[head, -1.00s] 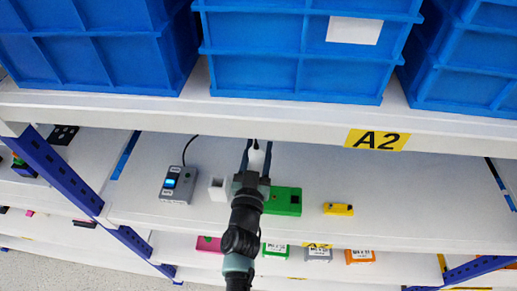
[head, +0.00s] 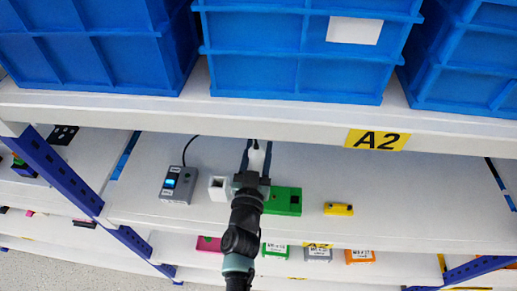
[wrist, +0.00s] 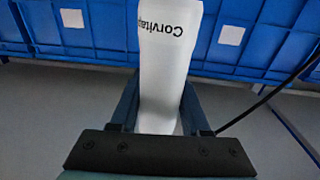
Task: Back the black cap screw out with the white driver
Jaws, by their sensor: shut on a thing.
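My gripper (head: 254,165) is shut on the white driver (head: 257,158) above the shelf in the head view. In the wrist view the driver (wrist: 168,60) lies between my two fingers and carries the dark lettering "Corvita", cut off at its edge. Its tip is not clear in either view. I cannot make out the black cap screw.
A white block with a dark opening (head: 217,188) is left of my gripper. A grey box with a lit blue display and cable (head: 178,184) stands farther left. A yellow piece (head: 338,209) lies right. Blue crates (head: 300,60) fill the shelf above, whose edge (head: 240,125) overhangs.

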